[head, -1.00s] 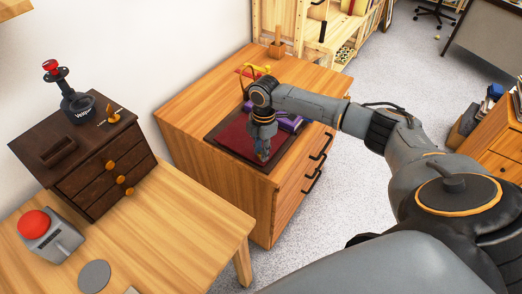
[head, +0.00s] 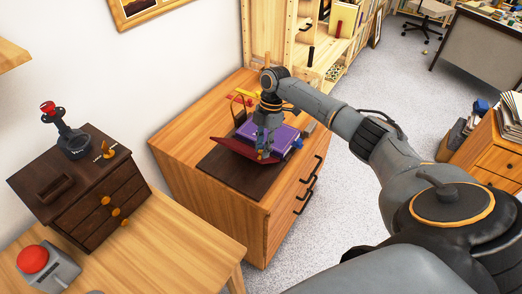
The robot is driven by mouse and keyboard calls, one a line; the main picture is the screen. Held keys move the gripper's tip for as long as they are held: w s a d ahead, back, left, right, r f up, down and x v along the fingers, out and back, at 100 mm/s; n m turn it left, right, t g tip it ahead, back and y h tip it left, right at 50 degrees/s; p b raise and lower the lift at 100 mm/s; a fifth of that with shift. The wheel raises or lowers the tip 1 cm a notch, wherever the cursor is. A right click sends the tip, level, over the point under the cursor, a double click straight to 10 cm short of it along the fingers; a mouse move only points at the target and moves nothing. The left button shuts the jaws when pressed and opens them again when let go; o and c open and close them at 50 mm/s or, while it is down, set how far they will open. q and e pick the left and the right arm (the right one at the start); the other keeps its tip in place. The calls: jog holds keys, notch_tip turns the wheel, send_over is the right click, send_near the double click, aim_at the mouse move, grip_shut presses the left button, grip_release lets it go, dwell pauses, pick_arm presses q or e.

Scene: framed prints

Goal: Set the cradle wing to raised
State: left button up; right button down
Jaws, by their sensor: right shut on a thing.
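The book cradle (head: 222,166) lies on top of the wooden cabinet, a dark brown base with a dark red wing (head: 238,148). The wing is tilted up from the base, its near edge lifted. A purple book (head: 283,138) lies on the cradle behind the wing, partly hidden by my right arm. My right gripper (head: 264,155) points down at the wing's near edge and is shut on it; the exact contact is small and partly hidden. My left gripper is not in view.
The cabinet top (head: 185,140) is clear left of the cradle. A dark drawer chest (head: 75,185) and a red button box (head: 45,268) stand on the nearer table. A shelf (head: 325,50) stands behind.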

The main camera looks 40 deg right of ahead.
jog(key=shift+w+d, duration=0.1)
jog(key=shift+d, duration=0.5)
jog(key=c, duration=1.3)
grip_release()
jog(key=shift+f, duration=0.1)
jog(key=shift+c, duration=0.2)
jog(key=shift+o, duration=1.1)
jog(key=shift+w+d+f, duration=0.25)
jog(key=shift+d, duration=0.05)
jog(key=shift+a+r, duration=0.25)
jog(key=shift+r, duration=0.2)
jog(key=v, duration=1.1)
jog(key=shift+w+d, duration=0.2)
jog(key=shift+d, duration=0.1)
jog(key=shift+s, duration=0.1)
